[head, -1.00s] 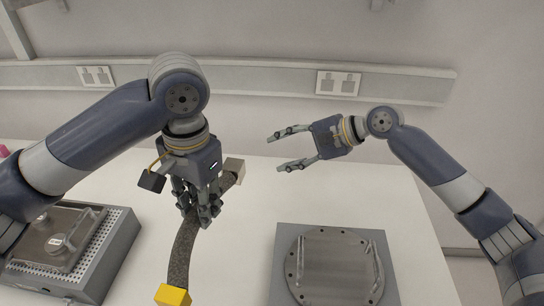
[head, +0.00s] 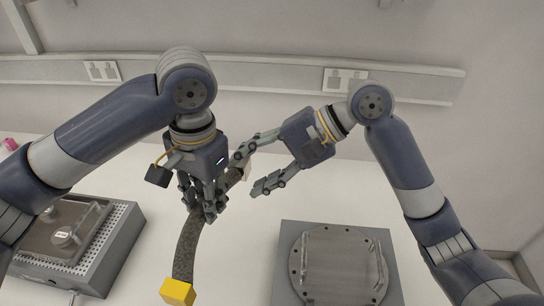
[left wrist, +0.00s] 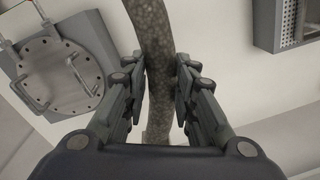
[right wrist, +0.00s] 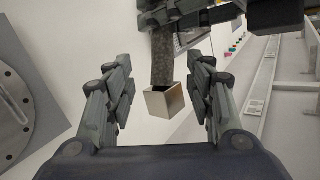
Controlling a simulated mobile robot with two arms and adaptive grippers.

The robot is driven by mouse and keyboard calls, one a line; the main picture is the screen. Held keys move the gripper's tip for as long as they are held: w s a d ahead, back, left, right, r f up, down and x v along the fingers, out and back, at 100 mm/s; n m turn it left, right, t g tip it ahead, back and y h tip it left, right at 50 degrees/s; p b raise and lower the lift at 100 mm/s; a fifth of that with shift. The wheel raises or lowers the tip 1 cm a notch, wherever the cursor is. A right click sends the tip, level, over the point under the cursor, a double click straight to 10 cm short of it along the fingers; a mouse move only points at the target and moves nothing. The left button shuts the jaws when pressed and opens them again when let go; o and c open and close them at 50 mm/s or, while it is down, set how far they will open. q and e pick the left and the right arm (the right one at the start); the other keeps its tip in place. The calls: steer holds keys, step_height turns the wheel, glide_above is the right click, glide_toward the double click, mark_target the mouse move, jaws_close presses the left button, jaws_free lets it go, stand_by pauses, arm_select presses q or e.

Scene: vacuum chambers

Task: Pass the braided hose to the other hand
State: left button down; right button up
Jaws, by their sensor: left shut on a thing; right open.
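The braided hose (head: 188,245) is a grey-brown speckled tube with a yellow block (head: 177,291) at its near end and a pale metal block at its far end. My left gripper (head: 210,212) is shut on the hose at mid-length; the left wrist view shows the hose (left wrist: 152,60) between its fingers. My right gripper (head: 247,172) is open beside the hose's far end. In the right wrist view the metal end block (right wrist: 165,105) and the hose (right wrist: 162,62) lie between the spread fingers, apart from them. In the head view the right fingers partly hide that end.
A round flanged chamber lid with handles (head: 335,262) sits on a grey box at front right. A perforated grey unit (head: 112,255) with a handled plate stands at left. A wall rail with sockets runs behind.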

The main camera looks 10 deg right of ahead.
mark_target(232, 182)
steer(key=shift+x, duration=3.2)
jaws_close()
arm_select(q)
steer(key=c, duration=1.2)
jaws_free()
